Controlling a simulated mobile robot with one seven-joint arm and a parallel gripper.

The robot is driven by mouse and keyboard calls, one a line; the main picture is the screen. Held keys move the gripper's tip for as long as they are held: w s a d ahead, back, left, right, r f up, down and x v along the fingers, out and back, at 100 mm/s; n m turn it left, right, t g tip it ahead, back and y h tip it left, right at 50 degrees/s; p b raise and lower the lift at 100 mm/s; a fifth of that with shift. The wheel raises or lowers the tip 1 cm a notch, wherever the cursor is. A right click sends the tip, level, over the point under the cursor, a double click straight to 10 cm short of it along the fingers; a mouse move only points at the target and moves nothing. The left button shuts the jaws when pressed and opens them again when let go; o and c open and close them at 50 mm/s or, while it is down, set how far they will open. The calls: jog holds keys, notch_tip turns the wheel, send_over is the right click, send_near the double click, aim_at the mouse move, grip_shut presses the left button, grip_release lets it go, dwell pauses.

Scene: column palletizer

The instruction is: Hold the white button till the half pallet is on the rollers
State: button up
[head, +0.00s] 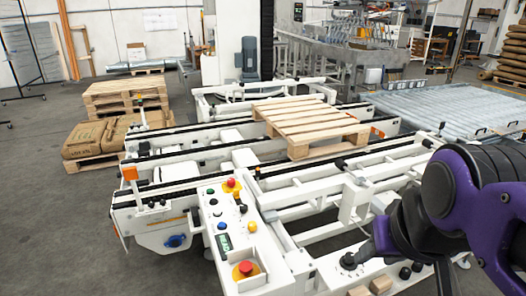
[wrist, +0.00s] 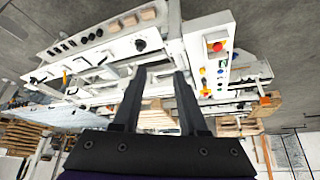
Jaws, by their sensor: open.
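The control panel (head: 238,240) is a white box with small buttons and red emergency stops. The half pallet (head: 310,122) of light wood lies flat across the white conveyor frame, left of the grey roller bed (head: 440,108). My gripper (head: 374,246) is right of the panel, apart from its buttons, close to a black knob on a second box. In the wrist view my gripper (wrist: 162,72) is open and empty, its two dark fingers spread, with the panel (wrist: 212,70) to their right.
Stacked pallets (head: 125,98) and brown sacks (head: 95,140) stand at the left. The second white box (head: 325,268) has black knobs and small wooden blocks (head: 381,284). White rails (head: 345,185) run behind my gripper. Grey floor is free at the left.

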grip_shut()
dwell(1.4)
